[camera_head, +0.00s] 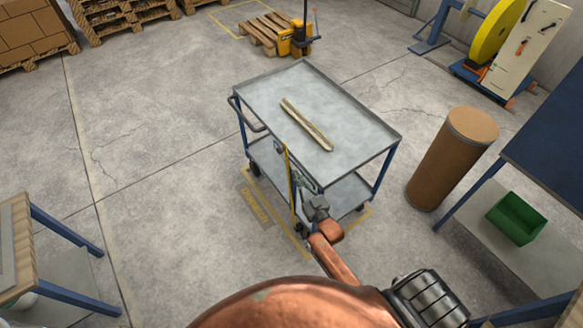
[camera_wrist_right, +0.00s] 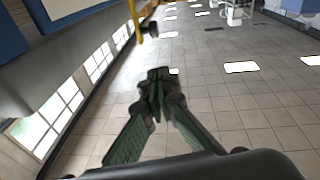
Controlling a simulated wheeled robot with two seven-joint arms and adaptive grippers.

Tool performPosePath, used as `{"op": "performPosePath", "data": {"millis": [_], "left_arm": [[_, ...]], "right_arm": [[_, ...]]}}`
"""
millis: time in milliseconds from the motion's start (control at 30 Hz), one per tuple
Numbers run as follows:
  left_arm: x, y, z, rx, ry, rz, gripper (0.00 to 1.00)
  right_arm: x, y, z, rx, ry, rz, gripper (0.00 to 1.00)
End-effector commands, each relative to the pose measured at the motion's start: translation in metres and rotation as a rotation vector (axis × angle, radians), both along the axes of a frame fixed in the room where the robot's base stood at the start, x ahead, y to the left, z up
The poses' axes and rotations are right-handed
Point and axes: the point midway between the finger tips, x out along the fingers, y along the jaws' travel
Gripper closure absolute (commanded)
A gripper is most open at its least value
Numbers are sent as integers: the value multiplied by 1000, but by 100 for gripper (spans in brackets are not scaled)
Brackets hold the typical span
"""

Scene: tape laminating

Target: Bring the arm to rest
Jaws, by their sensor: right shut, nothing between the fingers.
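My right arm is copper-coloured and enters from the bottom of the head view. Its gripper (camera_head: 281,149) is in front of the near side of the grey-topped cart (camera_head: 345,105). It looks small there, and whether it touches the cart is unclear. In the right wrist view the two green-grey fingers of the right gripper (camera_wrist_right: 157,76) meet at their tips, shut and empty. A long, narrow tan piece (camera_head: 307,125) lies on the cart top, apart from the gripper. My left gripper is not in view.
A brown drum (camera_head: 452,158) stands right of the cart. A blue-framed table (camera_head: 545,170) with a green bin (camera_head: 515,218) is at the right edge; another table (camera_head: 18,245) is at left. A yellow pallet truck (camera_head: 295,38) stands behind. Floor left of the cart is clear.

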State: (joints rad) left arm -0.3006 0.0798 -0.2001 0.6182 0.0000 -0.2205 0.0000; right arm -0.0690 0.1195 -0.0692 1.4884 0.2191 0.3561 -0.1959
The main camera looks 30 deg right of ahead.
Motion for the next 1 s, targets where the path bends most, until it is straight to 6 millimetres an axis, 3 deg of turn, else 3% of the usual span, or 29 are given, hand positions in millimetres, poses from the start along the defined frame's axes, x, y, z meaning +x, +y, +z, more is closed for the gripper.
{"op": "performPosePath", "data": {"millis": [733,867,1000], "left_arm": [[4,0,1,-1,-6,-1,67],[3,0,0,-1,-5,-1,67],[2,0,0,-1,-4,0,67]], "right_arm": [[-7,3,-7,1,12,4,100],[-17,4,-50,1,103,8,100],[-48,6,-136,-3,295,15,100]]}}
